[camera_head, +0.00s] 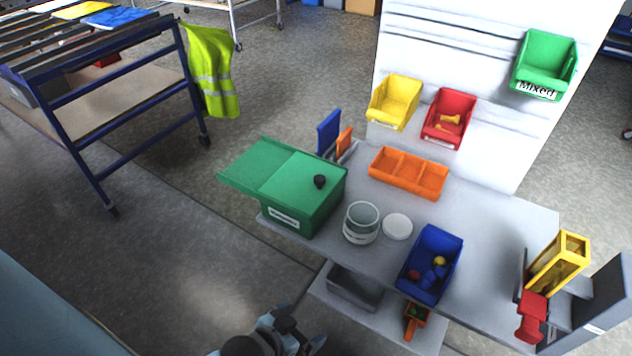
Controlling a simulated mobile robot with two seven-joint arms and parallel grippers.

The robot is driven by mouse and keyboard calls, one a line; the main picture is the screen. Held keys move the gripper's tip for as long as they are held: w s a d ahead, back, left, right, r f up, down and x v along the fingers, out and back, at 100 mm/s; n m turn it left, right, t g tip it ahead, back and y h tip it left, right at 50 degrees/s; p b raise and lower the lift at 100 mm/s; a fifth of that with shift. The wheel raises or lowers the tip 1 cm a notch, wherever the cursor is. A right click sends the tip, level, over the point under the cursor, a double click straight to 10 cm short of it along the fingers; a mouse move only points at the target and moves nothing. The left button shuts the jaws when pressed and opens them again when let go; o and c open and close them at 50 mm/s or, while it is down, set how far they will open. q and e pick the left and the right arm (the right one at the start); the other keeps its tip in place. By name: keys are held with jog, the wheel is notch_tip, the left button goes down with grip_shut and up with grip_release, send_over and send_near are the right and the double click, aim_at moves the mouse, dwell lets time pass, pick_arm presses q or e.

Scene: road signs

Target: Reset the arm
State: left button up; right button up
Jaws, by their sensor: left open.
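My left gripper (302,330) shows at the bottom edge of the head view, left of the grey workbench (490,215). It is open and I see nothing between its fingers. It is apart from the objects on the bench. Part of my left arm is cut off by the lower frame edge. My right gripper is not in view.
A green box (300,190), white pot (361,222), white disc (397,227), orange tray (408,173) and blue bin (430,264) stand on the bench. Below are a grey tray (354,288) and orange item (414,318). A blue-framed cart (125,145) stands left. Floor between is clear.

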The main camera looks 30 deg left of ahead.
pick_arm(q)
notch_tip(320, 180, up, 12)
jog(key=a+p, duration=0.1)
jog(key=p, duration=1.3)
jog(key=shift+s+r+m, duration=0.25)
jog(key=shift+s+m, duration=0.05)
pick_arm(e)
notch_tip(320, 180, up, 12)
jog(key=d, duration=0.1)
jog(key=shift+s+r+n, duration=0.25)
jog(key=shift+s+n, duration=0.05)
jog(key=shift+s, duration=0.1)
pick_arm(q)
jog(key=shift+r, duration=0.2)
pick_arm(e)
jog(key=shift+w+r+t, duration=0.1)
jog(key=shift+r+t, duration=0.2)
